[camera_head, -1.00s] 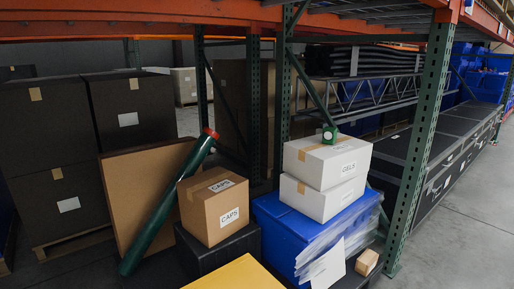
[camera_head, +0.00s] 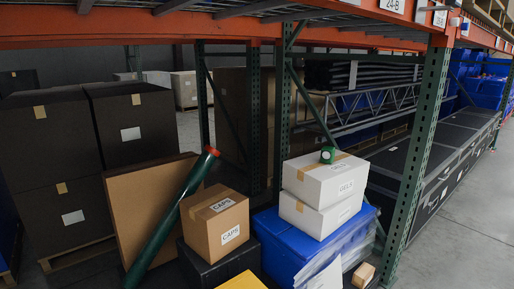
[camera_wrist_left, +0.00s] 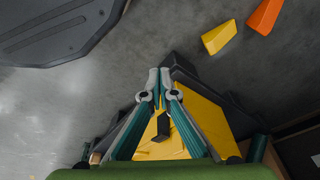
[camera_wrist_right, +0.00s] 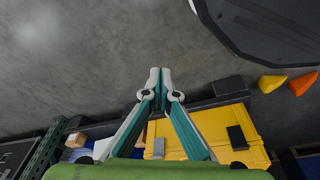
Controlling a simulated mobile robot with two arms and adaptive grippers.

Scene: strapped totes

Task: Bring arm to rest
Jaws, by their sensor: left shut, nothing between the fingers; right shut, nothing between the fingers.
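My left gripper (camera_wrist_left: 160,76) shows in the left wrist view with its fingertips together and nothing between them. It hangs above the grey floor and the near edge of a yellow case (camera_wrist_left: 209,120). My right gripper (camera_wrist_right: 160,75) shows in the right wrist view, also shut and empty, over the floor. The yellow case also shows below its fingers in that view (camera_wrist_right: 208,128). Neither gripper nor arm shows in the head view.
A brown CAPS box (camera_head: 214,225), a green tube (camera_head: 168,222), white GELS boxes (camera_head: 325,182) and a blue tote (camera_head: 283,250) stand in the rack. Orange (camera_wrist_left: 263,17) and yellow wedges (camera_wrist_left: 220,38) lie on the floor. Open floor (camera_head: 470,220) is at right.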

